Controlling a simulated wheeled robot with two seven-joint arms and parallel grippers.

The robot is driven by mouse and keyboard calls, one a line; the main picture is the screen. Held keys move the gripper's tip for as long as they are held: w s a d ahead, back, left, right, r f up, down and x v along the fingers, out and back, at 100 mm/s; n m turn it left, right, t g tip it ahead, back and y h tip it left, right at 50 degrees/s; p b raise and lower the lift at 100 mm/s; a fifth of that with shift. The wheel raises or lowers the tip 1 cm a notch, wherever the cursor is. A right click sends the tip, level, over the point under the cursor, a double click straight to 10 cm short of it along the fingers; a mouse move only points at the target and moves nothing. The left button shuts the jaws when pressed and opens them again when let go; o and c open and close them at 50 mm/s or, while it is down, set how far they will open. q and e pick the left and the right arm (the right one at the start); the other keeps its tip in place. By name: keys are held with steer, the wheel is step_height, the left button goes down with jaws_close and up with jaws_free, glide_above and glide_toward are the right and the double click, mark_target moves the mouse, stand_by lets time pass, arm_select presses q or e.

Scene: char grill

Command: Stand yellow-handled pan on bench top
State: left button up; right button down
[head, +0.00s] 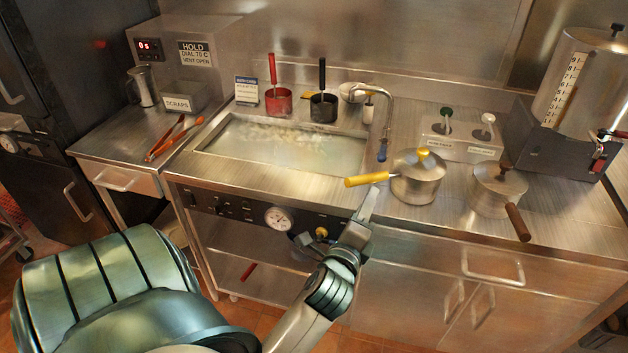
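The yellow-handled pan (417,186) is a steel pot with a lid and a yellow knob, upright at the bench top (445,220), right of the sunken water bath. Its yellow handle (362,180) points left, over the bath's front right edge. My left gripper (370,195) is at the handle from below and in front, its fingertips close to the handle's underside. It is seen edge-on, so I cannot tell whether its fingers are apart or closed on the handle. My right gripper is not in view.
A brown-handled pan (497,190) stands close on the right. A tap (385,115) rises behind the yellow handle. The water bath (285,150) lies left, with red (279,100) and black (323,105) pots behind it. Tongs (175,138) lie on the left counter.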

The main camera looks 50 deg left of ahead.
arm_select(q)
steer(key=w+d+f+n+g+h, duration=0.1)
steer(key=d+f+g+h, duration=0.15)
steer(key=f, duration=0.95)
steer(key=d+f+n+g+h, duration=0.1)
steer(key=d+f, duration=0.2)
steer(key=f, duration=0.9)
steer(key=s+d+f+n+g+h, duration=0.1)
steer(key=s+d+f+g, duration=0.15)
steer(key=f, duration=0.65)
steer(key=s+d+f+n+g+h, duration=0.15)
steer(key=s+f, duration=0.25)
steer(key=f, duration=0.6)
steer(key=s+d+f+n+g+h, duration=0.15)
steer(key=s+f+n+g, duration=0.3)
steer(key=s+f, duration=1.45)
steer(key=s+f+n+g, duration=0.1)
steer(key=s+f+n, duration=0.1)
steer(key=s, duration=0.9)
steer(key=s+a+f+n+g, duration=0.1)
steer(key=s+f, duration=0.4)
steer(key=s, duration=0.6)
steer(key=shift+a+n+g, duration=0.25)
steer(key=shift+n+g, duration=0.25)
steer(key=shift+n, duration=0.5)
steer(key=shift+s, duration=0.15)
